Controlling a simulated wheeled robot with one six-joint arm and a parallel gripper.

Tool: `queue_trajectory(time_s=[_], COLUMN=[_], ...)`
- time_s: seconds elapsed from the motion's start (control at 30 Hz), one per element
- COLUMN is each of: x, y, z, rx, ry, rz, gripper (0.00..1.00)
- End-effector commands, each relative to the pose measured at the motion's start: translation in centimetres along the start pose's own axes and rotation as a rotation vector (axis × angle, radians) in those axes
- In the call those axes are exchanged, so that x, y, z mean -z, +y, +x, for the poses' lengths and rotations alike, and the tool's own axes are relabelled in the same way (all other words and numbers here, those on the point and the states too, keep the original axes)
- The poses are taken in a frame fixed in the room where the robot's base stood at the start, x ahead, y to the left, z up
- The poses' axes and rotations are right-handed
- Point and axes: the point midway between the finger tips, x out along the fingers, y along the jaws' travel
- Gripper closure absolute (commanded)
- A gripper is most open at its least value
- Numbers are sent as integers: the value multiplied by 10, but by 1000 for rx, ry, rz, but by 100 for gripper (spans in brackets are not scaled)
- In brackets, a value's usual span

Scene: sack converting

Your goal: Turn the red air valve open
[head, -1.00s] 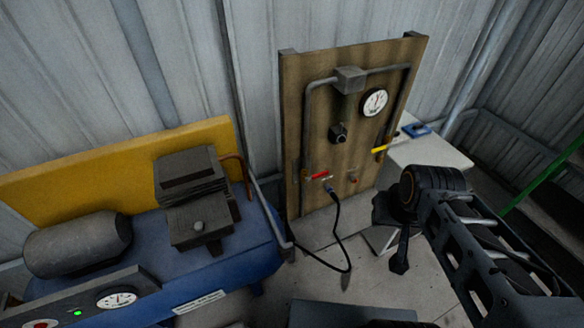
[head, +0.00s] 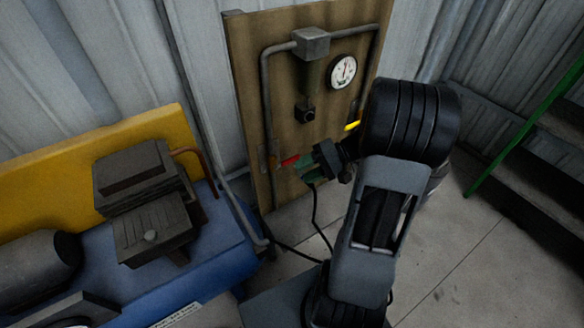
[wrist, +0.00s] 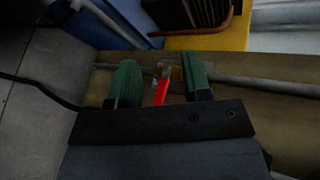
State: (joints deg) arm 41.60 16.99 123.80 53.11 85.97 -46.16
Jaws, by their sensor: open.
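The red air valve handle (head: 290,161) is on the lower left of the wooden panel (head: 251,110), on a grey pipe. In the wrist view the red handle (wrist: 161,91) shows between the two green fingertips of my gripper (wrist: 160,84). The fingers stand apart, one on each side of the handle, with gaps visible on both sides. In the head view my gripper (head: 307,167) is at the panel beside the handle. Part of the handle is hidden by the gripper body in the wrist view.
A yellow handle (head: 352,126), a round gauge (head: 343,72) and a dark knob (head: 305,111) are on the panel. A black hose (head: 315,215) hangs below the valve. Green-railed stairs (head: 525,135) are at the right.

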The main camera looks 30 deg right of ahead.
Motion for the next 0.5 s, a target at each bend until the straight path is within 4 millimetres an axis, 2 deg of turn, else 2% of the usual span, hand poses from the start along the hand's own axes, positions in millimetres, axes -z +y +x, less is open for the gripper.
queue_trajectory(time_s=[0.03, 0.23, 0.37, 0.5], x=[13, 44, 51, 57], y=[22, 64, 79, 79], z=[-9, -49, -65, -62], rx=[98, 370, 449, 477], ry=[54, 264, 349, 381], rz=[12, -32, -58, -70], gripper=[55, 55, 55, 55])
